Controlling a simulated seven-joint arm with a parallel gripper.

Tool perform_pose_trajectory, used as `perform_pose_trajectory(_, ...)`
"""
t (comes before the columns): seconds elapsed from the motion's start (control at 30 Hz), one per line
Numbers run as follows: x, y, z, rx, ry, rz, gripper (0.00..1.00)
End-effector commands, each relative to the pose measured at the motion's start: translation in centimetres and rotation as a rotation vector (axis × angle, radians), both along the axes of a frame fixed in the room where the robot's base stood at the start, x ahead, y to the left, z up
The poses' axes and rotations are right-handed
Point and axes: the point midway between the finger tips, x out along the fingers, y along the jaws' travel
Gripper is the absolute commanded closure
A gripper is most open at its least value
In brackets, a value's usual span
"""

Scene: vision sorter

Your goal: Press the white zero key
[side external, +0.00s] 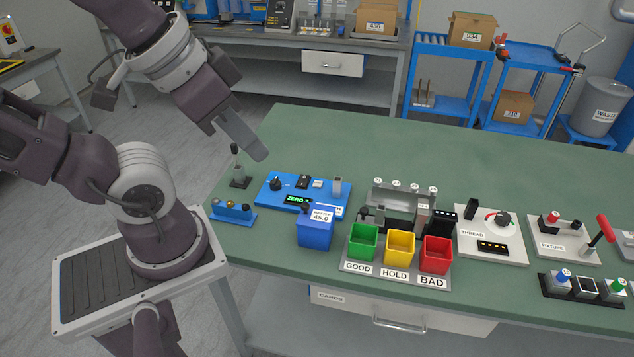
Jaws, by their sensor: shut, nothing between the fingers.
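A blue panel (271,198) lies on the green table at its left part. It bears a black knob (275,184), a dark switch (302,181), a small whitish key (318,184) and a grey upright piece (337,186). A dark display (300,199) on it shows green letters that read like "ZERO". The whitish key looks like the white zero key, but its marking is too small to read. My gripper (259,154) is shut and empty. It is in the air, up and to the left of the key, clearly apart from it.
A blue box (316,233) labelled 45.0 stands in front of the panel. Green, yellow and red bins (400,247) stand to its right. A small stand with a dark knob (239,170) is left of the panel. The table's back is clear.

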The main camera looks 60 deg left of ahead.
Motion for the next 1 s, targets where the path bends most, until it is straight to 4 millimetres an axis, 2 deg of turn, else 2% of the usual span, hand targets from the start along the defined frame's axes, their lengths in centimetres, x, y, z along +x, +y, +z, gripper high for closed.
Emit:
perform_pose_trajectory(0.17, 0.1, 0.1, 0.0, 0.001, 0.0, 0.003, 1.0)
perform_pose_trajectory(0.27, 1.3, 0.9, -0.1, 0.016, -0.006, 0.04, 1.0)
perform_pose_trajectory(0.37, 4.2, 3.1, -0.3, 0.051, -0.025, 0.129, 1.0)
perform_pose_trajectory(0.57, 11.6, 9.6, -2.1, 0.116, -0.093, 0.314, 1.0)
perform_pose_trajectory(0.67, 14.9, 12.9, -3.8, 0.12, -0.129, 0.378, 1.0)
perform_pose_trajectory(0.77, 17.8, 16.1, -6.4, 0.089, -0.163, 0.425, 1.0)
perform_pose_trajectory(0.9, 20.8, 19.7, -11.5, -0.036, -0.206, 0.478, 1.0)
perform_pose_trajectory(1.0, 21.7, 21.1, -15.4, -0.179, -0.232, 0.512, 1.0)
